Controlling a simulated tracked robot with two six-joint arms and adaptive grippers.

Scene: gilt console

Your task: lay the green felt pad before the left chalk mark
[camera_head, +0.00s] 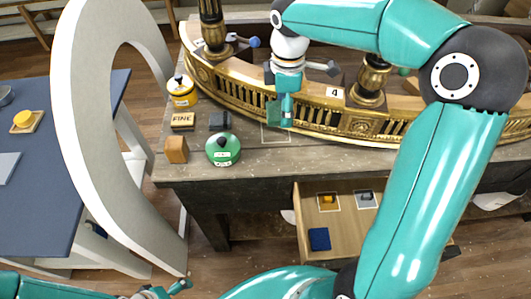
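My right arm reaches over the console, and its gripper (286,108) points down just above the worktop's back part. A flat dark green piece, which looks like the green felt pad (272,113), shows at its fingertips, held upright and partly hidden by a finger. A pale chalk outline (274,138) lies on the worktop below it, in front of the gilt rail. I cannot make out a second chalk mark. My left gripper (168,292) is at the bottom left edge, low and away from the worktop; its fingers are too small and cut off to read.
A green round tin (223,150), wooden block (176,150), "FINE" block (183,120), dark block (219,121) and yellow tin (182,92) stand left on the worktop. The gilt rail (240,95) bounds its back. An open drawer (345,225) holds a blue pad (319,239).

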